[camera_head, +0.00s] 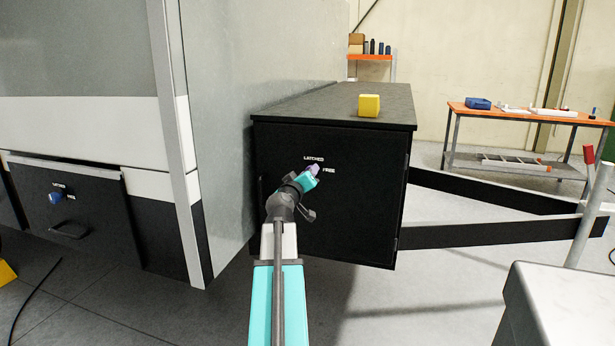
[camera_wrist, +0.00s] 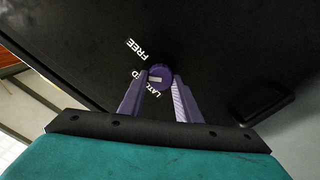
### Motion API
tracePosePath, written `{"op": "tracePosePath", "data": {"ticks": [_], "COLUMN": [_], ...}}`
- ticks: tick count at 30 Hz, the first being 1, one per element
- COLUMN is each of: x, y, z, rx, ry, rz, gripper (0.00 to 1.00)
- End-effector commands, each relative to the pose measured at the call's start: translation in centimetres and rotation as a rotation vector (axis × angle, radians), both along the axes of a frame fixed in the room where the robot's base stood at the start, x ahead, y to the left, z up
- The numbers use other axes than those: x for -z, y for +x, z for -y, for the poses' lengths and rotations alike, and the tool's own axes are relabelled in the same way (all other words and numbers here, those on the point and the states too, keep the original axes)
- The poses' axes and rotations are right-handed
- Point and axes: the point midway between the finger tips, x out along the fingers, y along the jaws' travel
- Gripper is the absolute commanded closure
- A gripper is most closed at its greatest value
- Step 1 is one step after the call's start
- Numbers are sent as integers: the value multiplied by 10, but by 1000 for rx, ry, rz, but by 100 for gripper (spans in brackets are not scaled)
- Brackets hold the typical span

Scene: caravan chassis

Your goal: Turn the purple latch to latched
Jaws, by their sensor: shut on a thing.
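The purple latch (camera_head: 314,168) is on the dark front face of the black box (camera_head: 365,200). "LATCHED" is printed above it and "FREE" to its right. In the wrist view the round purple latch (camera_wrist: 160,70) sits between the two fingers of my gripper (camera_wrist: 162,88), with a pale mark on it. My gripper (camera_head: 309,174) is shut on the latch, its fingertips at the box face. One finger covers part of the "LATCHED" label in the wrist view. I cannot tell exactly which way the latch points.
A dark handle (camera_wrist: 268,107) sticks out of the box face. A yellow block (camera_head: 369,105) stands on the box lid. A blue latch (camera_head: 56,197) is on a lower panel at the left. Dark drawbar beams (camera_head: 480,234) run right from the box. An orange-topped table (camera_head: 520,116) stands behind.

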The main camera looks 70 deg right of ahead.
Motion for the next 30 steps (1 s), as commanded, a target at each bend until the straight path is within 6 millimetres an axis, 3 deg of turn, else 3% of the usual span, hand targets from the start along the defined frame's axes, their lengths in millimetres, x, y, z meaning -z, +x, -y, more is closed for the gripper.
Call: {"op": "tracePosePath", "data": {"ticks": [21, 30], "x": [0, 2], "y": [1, 2], "z": [0, 0], "rx": [1, 1], "ry": [-37, -47], "rz": [-669, -864], "gripper": [92, 92]}}
